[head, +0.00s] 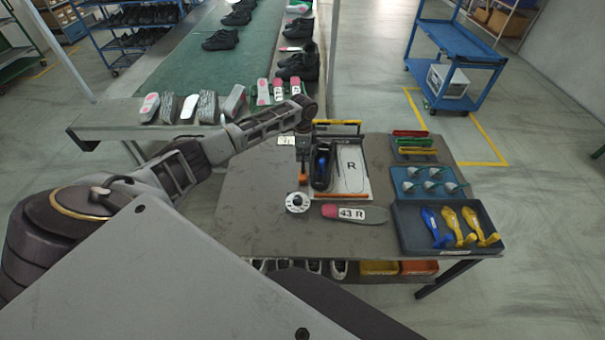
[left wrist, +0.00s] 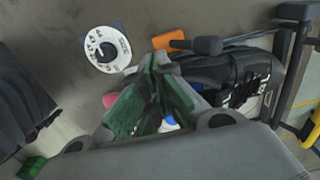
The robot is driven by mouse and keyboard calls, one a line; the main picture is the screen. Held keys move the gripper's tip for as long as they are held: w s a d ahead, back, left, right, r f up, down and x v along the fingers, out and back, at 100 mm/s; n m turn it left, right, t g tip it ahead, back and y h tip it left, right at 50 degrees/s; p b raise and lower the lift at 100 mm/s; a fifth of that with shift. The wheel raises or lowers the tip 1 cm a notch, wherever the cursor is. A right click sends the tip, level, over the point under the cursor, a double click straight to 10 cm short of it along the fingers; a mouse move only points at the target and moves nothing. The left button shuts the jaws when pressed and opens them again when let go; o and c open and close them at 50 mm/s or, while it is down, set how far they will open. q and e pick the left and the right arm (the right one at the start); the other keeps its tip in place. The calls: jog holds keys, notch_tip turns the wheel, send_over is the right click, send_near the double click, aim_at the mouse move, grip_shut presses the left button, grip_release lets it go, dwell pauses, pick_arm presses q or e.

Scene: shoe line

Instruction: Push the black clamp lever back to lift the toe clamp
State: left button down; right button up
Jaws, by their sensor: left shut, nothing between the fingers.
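A black shoe (head: 321,178) sits in the fixture on the table, beside a white board marked R. In the left wrist view the shoe (left wrist: 245,72) shows its laces, and the black clamp lever (left wrist: 205,45) with its rounded knob lies alongside it. An orange block (left wrist: 167,40) is at the lever's near end; it also shows in the head view (head: 304,179). My left gripper (head: 303,150) points down over the left side of the fixture. Its green fingers (left wrist: 150,88) are shut and empty, apart from the knob in the wrist picture. The toe clamp is not clear. My right gripper is out of view.
A white dial (head: 297,203) and a pink-ended 43 R insole (head: 355,214) lie in front of the fixture. Trays (head: 415,250) with blue and yellow parts stand on the right. The table's left front (head: 250,225) is clear.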

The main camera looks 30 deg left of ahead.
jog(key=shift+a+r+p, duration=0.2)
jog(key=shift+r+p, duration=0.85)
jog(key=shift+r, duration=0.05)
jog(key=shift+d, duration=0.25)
